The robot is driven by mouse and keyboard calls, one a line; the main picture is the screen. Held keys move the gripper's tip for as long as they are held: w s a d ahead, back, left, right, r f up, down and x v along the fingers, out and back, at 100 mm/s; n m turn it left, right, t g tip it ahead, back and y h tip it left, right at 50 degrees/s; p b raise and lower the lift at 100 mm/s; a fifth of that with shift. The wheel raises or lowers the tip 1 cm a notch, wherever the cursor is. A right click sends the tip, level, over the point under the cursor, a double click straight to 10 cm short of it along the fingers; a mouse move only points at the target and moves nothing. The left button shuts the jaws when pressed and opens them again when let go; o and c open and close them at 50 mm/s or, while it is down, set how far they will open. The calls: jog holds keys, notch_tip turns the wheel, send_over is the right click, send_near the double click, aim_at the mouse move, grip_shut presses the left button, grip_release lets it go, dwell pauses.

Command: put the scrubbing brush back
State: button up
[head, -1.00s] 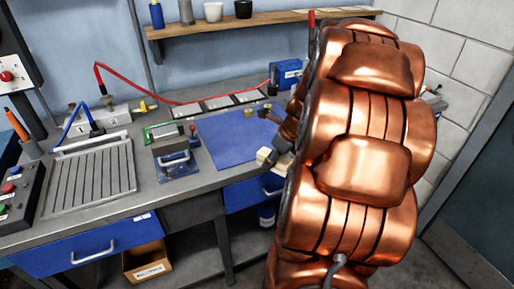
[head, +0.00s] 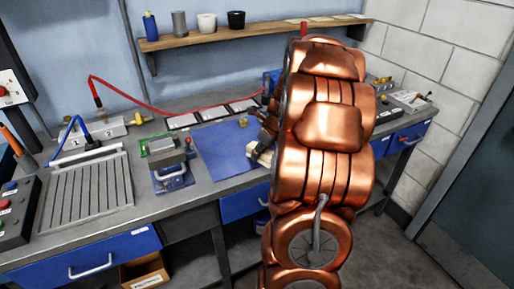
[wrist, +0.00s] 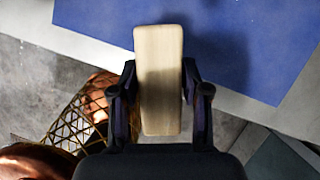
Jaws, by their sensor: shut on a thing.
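The scrubbing brush shows as a pale wooden block (wrist: 158,105) in the wrist view, upright in the picture between the two dark fingers. My gripper (wrist: 158,80) is shut on its sides. The bristles are not visible. In the head view a pale part of the brush (head: 262,153) shows at the left side of my copper arm, by the right part of the blue mat (head: 222,150). The mat and the bench's front edge lie below the brush in the wrist view. The height above the bench is hard to tell.
A grey vise-like fixture (head: 170,165) stands left of the mat. A ribbed tray (head: 88,190) lies farther left. A small brass piece (head: 243,122) sits on the mat's far part. A wall shelf (head: 250,35) holds cups and bottles. My arm hides the bench's middle right.

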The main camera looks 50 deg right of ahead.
jog(key=w+d, duration=0.1)
jog(key=w+d+p, duration=0.1)
jog(key=w, duration=0.1)
jog(key=w+d, duration=0.1)
jog(key=shift+w+f, duration=0.2)
jog(key=shift+w, duration=0.15)
jog(key=shift+f+p, duration=1)
jog(key=shift+f, duration=0.8)
jog(key=o, duration=1.2)
jog(key=shift+f, duration=0.1)
